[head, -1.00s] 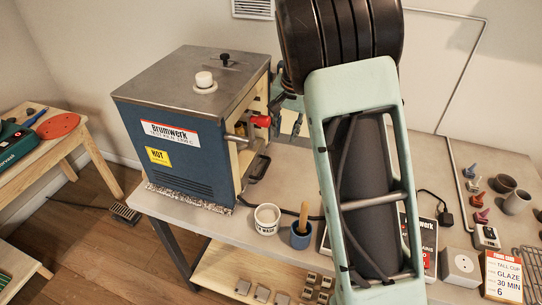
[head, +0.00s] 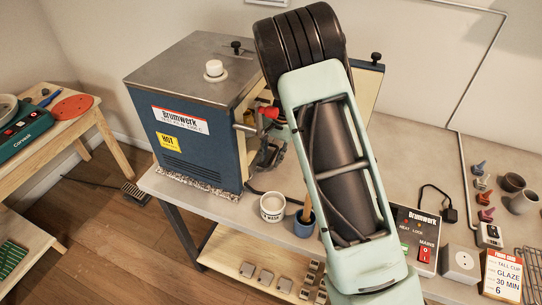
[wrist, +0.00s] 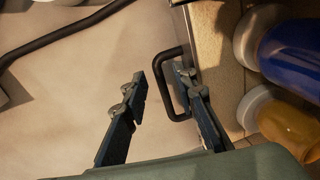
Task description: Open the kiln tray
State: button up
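The blue kiln (head: 185,125) stands on the grey table with its front side facing right. Its door (head: 367,90) stands open, partly behind my arm. My gripper (head: 268,158) is low at the kiln's front, below the red-ended lever (head: 268,112). In the wrist view my gripper (wrist: 158,78) has its fingers apart, one each side of the outer bar of a black loop handle (wrist: 163,78). The right finger overlaps the loop. I cannot tell whether either finger touches it.
A white mug (head: 272,208) and a blue pot (head: 304,226) with a wooden tool stand near the table's front edge. A control box (head: 415,235) is right of my arm. In the wrist view a blue jar (wrist: 295,58) and a yellow jar (wrist: 290,128) lie at right.

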jog(key=shift+f, duration=0.2)
grip_shut()
dwell(0.4)
jog(key=s+d+b, duration=0.2)
jog(key=d, duration=0.3)
jog(key=s+d+b, duration=0.2)
jog(key=d, duration=0.4)
jog(key=s+d+b, duration=0.2)
jog(key=s+d, duration=0.1)
jog(key=d, duration=0.2)
jog(key=shift+d, duration=0.35)
jog(key=shift+w, duration=0.1)
grip_release()
